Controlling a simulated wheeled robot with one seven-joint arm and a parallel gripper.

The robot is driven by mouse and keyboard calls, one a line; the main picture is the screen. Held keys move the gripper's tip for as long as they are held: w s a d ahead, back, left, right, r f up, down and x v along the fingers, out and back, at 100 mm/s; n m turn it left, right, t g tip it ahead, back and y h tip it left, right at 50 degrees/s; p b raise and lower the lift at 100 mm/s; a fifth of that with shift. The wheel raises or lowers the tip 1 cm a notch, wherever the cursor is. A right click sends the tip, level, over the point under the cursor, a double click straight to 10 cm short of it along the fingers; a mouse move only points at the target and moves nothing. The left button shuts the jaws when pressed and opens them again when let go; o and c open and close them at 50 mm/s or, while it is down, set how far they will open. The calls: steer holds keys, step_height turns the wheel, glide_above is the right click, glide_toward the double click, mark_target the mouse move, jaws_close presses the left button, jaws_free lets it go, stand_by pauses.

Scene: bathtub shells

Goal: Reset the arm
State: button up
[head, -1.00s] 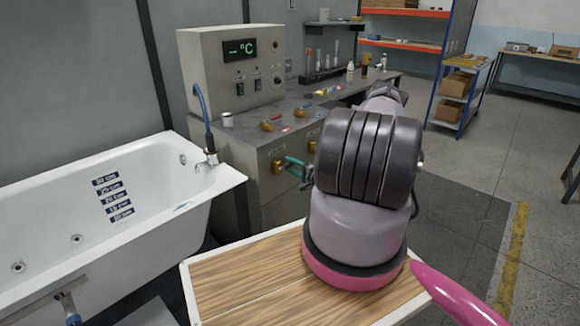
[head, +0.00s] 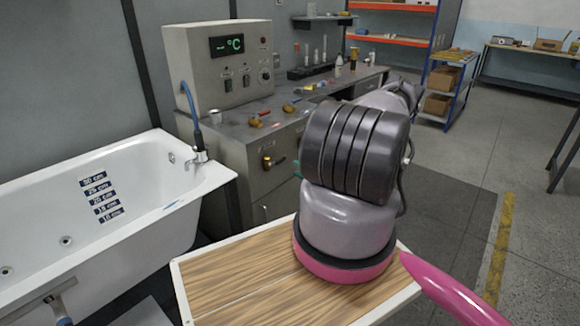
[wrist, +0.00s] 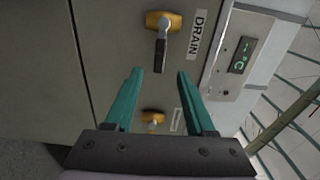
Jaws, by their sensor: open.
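My gripper (wrist: 158,73) shows in the wrist view as two teal fingers, spread apart with nothing between them. It faces the grey cabinet front. A brass valve with a dark handle (wrist: 162,45) lies just beyond the fingertips, beside a "DRAIN" label (wrist: 196,35). A second brass valve (wrist: 152,117) shows between the fingers, lower down. In the head view my arm (head: 350,170) is bent over the wooden-topped base, and it hides nearly all of the gripper.
A white bathtub (head: 150,165) stands at the left. The control cabinet (head: 275,150), with a temperature display box (head: 210,75) on it, is behind my arm. Shelves (head: 440,90) stand farther back. The floor (head: 470,150) at the right is open.

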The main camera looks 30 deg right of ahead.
steer(key=a+r+n+g+y, duration=0.2)
steer(key=a+r+n+g, duration=0.3)
steer(key=r, duration=0.6)
steer(key=s+a+r+n+g+y, duration=0.1)
steer(key=a+r+g, duration=0.3)
steer(key=a+r, duration=0.55)
steer(key=a+r+n+g+y, duration=0.2)
steer(key=a+r+n+g, duration=0.15)
steer(key=r, duration=0.85)
steer(key=s+a+r+t+h, duration=0.1)
steer(key=s+a+r+h, duration=0.3)
steer(key=s+r, duration=0.7)
steer(key=s+a+r+t+h, duration=0.1)
steer(key=s+a+r+h, duration=0.4)
steer(key=s+r, duration=0.6)
steer(key=s, duration=0.5)
steer(key=shift+s+a+r+t, duration=0.15)
steer(key=shift+s+r+t, duration=0.2)
